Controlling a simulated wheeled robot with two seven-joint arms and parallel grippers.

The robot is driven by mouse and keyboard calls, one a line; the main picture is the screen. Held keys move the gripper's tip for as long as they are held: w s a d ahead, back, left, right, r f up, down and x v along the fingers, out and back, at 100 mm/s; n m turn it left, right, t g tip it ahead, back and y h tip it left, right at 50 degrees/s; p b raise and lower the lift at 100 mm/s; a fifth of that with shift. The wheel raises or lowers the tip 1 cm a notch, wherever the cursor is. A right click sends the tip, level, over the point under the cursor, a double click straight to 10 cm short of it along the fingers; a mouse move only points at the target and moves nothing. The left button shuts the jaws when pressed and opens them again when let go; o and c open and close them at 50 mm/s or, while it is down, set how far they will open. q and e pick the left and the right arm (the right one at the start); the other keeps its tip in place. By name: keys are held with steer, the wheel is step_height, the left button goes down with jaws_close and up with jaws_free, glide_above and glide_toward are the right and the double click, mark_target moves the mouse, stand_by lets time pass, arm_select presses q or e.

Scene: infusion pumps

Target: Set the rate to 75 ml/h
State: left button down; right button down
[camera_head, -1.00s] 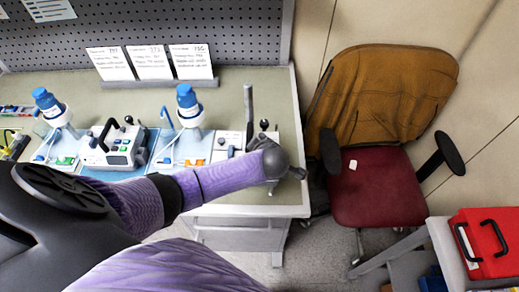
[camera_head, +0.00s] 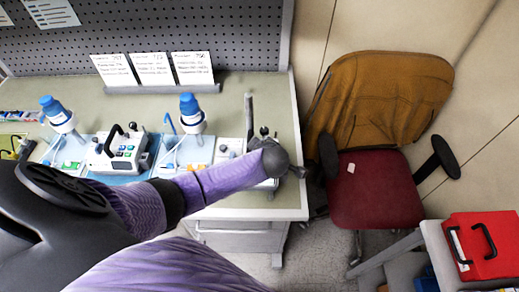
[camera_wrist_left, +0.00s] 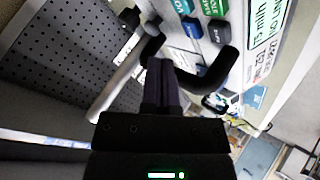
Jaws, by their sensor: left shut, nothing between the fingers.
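A pale pump panel (camera_wrist_left: 228,45) fills the top right of the left wrist view, tilted. Its green display (camera_wrist_left: 266,18) appears to read "75 ml/h" with a "NO LINE" message below. Blue, green and dark buttons (camera_wrist_left: 193,28) sit beside it. My left gripper (camera_wrist_left: 160,68) is shut and empty, close to the pump's black curved handle (camera_wrist_left: 215,75); I cannot tell whether they touch. In the head view my purple left arm reaches over the bench's right end and hides most of that pump. Another pump (camera_head: 122,152) with a black handle stands on a blue mat. My right gripper is not in view.
Three written cards (camera_head: 152,68) lean at the back by the pegboard. A chair (camera_head: 375,190) stands right of the bench, and a red case (camera_head: 482,245) at lower right.

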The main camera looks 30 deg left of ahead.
arm_select(q)
step_height(320, 180, up, 3)
steer(key=shift+r+p, duration=0.2)
steer(key=shift+p, duration=1.05)
steer(key=shift+f, duration=0.1)
